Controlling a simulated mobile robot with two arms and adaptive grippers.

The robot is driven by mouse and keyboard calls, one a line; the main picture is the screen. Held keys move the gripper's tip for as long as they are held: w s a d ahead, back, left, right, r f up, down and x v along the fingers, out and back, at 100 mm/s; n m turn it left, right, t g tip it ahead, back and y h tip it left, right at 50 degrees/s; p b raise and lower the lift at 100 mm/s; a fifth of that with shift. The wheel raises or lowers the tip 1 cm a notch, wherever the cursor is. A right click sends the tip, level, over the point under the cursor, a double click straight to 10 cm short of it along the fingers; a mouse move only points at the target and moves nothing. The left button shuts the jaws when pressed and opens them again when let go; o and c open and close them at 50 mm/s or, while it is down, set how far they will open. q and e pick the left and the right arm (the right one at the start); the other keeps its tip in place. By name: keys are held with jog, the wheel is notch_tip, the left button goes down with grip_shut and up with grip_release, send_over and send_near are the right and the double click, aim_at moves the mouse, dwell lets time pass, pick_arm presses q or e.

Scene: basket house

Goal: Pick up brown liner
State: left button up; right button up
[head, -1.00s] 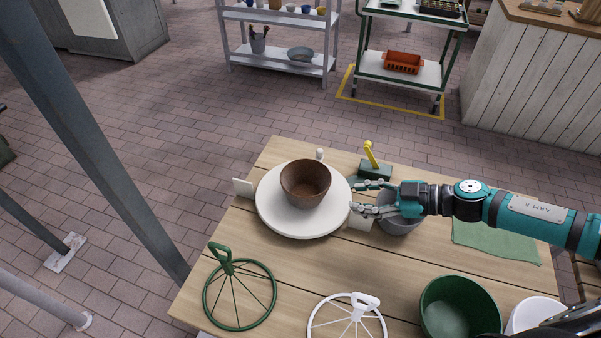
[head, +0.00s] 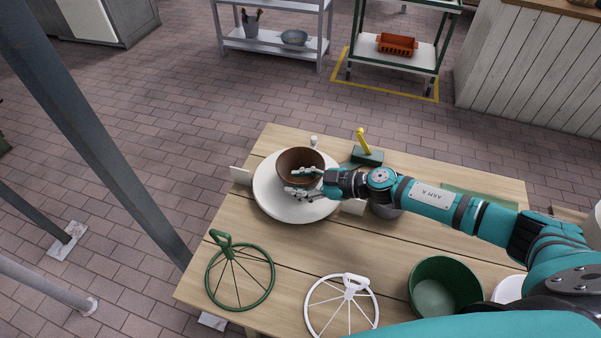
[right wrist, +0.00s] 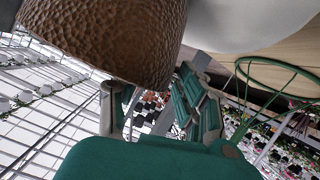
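The brown liner (head: 297,165) is a round, open bowl shape standing upright on a white round plate (head: 270,203) on the wooden table. In the right wrist view the liner (right wrist: 115,35) shows a dimpled brown outer wall, close above the fingers. My right gripper (head: 297,182) is at the liner's right front side, its fingers apart and pointing left. In the right wrist view the gripper (right wrist: 150,110) has its fingers spread, with nothing between them. I cannot tell whether a finger touches the liner. My left gripper is not in view.
A green wire ring (head: 240,277) and a white wire ring (head: 342,305) lie in front. A green bowl (head: 443,287) stands at right. A grey bowl (head: 386,208) sits under my right arm. A green device with a yellow lever (head: 367,155) stands behind the plate.

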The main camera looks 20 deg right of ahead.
jog(key=shift+x, duration=0.8)
jog(key=shift+s, duration=0.15)
jog(key=shift+c, duration=0.6)
grip_shut()
jog(key=shift+r, duration=0.15)
